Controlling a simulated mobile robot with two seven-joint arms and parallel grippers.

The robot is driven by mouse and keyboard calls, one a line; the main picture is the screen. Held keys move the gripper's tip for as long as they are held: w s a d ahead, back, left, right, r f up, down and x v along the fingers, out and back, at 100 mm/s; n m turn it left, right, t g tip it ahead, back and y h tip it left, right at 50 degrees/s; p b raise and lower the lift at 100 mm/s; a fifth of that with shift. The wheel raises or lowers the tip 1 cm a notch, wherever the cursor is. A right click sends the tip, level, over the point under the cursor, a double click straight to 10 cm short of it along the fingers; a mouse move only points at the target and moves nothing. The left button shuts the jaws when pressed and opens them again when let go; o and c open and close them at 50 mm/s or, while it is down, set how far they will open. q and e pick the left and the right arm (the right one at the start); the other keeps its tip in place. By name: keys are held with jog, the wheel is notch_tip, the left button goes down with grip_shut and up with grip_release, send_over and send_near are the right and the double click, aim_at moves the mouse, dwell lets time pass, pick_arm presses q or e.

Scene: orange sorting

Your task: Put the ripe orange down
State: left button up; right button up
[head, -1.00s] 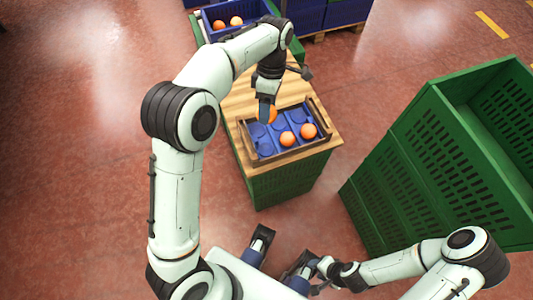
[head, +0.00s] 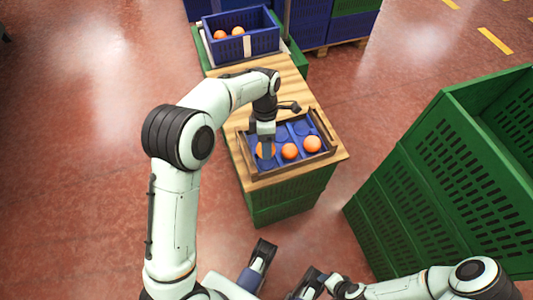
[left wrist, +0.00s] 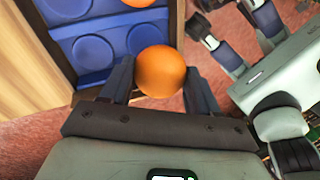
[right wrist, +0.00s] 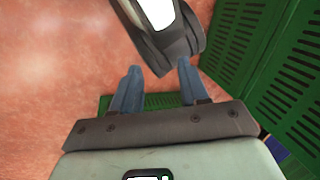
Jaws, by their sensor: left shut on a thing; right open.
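The ripe orange (head: 264,151) is between the fingers of my left gripper (head: 266,147), over the near-left part of the blue tray (head: 247,143) with a brown frame. In the left wrist view the orange (left wrist: 160,70) sits between both fingertips, with empty round blue slots beside it. I cannot tell whether it touches the tray. Two other oranges, one in the middle (head: 289,151) and one at the right (head: 312,143), lie in the tray's near row. My right gripper (right wrist: 158,70) is open and empty in the right wrist view, with red floor beyond it.
The tray stands on a wooden top (head: 292,72) over green crates. A blue crate (head: 256,43) with two oranges stands at its far end. A tall green crate stack (head: 430,190) rises at the right. Red floor lies open at the left.

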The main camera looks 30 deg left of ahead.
pick_arm(q)
notch_tip(320, 180, down, 6)
jog(key=shift+r+b, duration=0.15)
jog(key=shift+b, duration=0.55)
pick_arm(e)
jog(key=shift+w+d+f+t, duration=0.2)
jog(key=shift+w+d+f, duration=0.1)
jog(key=shift+w+f, duration=0.25)
jog(key=shift+w+d+f+t, duration=0.2)
jog(key=shift+w+d+f, duration=0.1)
jog(key=shift+w, duration=0.3)
pick_arm(q)
jog(key=o, duration=1.1)
jog(key=p+v, duration=0.3)
jog(key=v, duration=0.9)
pick_arm(e)
jog(key=s+a+r+g, duration=0.1)
jog(key=s+a+r, duration=0.1)
jog(key=s+r, duration=0.1)
jog(key=shift+s+r+g, duration=0.3)
jog(key=shift+s, duration=0.55)
jog(key=shift+a, duration=0.1)
